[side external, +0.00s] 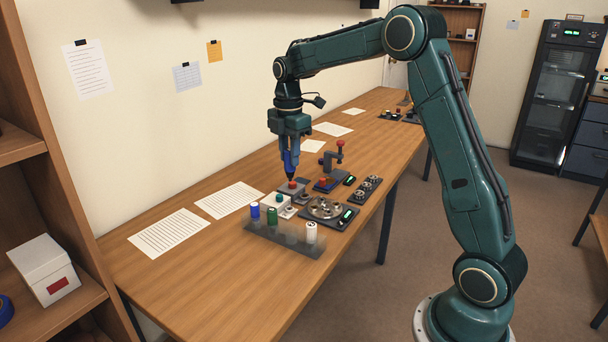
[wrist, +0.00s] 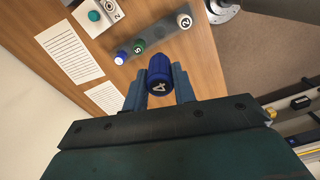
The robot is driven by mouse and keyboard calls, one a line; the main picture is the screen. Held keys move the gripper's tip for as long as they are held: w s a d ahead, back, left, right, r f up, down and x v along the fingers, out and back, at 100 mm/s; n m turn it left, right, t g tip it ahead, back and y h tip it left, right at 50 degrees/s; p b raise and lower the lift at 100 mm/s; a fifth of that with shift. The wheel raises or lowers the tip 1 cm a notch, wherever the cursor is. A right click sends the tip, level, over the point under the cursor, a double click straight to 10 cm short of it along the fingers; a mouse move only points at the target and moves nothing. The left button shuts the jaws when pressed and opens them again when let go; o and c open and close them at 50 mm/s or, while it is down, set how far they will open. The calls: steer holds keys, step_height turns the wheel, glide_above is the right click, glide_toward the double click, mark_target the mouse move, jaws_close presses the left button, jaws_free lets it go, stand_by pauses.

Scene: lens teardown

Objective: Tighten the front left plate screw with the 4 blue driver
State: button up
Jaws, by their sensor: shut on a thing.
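My gripper (side external: 290,143) is shut on the 4 blue driver (wrist: 159,76), whose cap with a white 4 faces the wrist camera. In the side view the driver (side external: 288,161) hangs upright from the jaws, its dark tip pointing down. The tip is close above or behind a dark block with a red button (side external: 291,186); I cannot tell whether it touches anything. The front left plate screw is too small or hidden to make out. A round grey metal part (side external: 325,207) lies on a dark tray to the right.
A translucent rack (side external: 283,240) at the near end holds a blue-and-white, a green (side external: 272,216) and a white driver (side external: 311,232). A white box with a teal button (side external: 275,203) stands behind it. A red-knobbed stand (side external: 329,165) is close right.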

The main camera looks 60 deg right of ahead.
steer(key=s+d+f+m, duration=0.1)
steer(key=d+f+m, duration=0.5)
steer(key=d+m, duration=0.2)
steer(key=s+d+f+m, duration=0.2)
steer(key=d+f+m, duration=0.4)
steer(key=m, duration=0.7)
steer(key=shift+s+d+f+m, duration=0.2)
steer(key=shift+s+d+m, duration=0.1)
steer(key=shift+d, duration=0.6)
step_height(320, 180, down, 4)
steer(key=n, duration=2.1)
steer(key=shift+f, duration=0.25)
steer(key=shift+f, duration=0.75)
stand_by(1.2)
